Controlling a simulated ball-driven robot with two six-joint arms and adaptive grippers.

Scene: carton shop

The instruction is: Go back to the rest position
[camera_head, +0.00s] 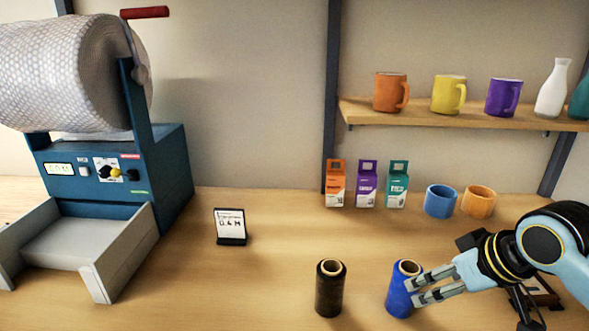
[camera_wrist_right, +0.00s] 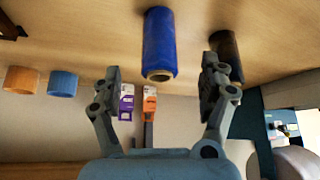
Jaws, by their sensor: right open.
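My right gripper (camera_head: 415,287) comes in from the right in the head view, low over the wooden table. Its fingers are open and point left at the blue spool (camera_head: 400,290), which stands upright on the table. In the right wrist view the fingers of the right gripper (camera_wrist_right: 168,85) are spread wide, with nothing between their pads. The blue spool (camera_wrist_right: 160,42) shows ahead of the fingers there; I cannot tell whether a finger touches it. My left gripper is not in view.
A black spool (camera_head: 330,288) stands left of the blue one. A small sign (camera_head: 230,227), small cartons (camera_head: 366,185) and blue (camera_head: 440,202) and orange rings stand behind. A bubble-wrap machine (camera_head: 110,165) fills the left. A shelf (camera_head: 450,113) holds mugs and bottles. The table's middle is free.

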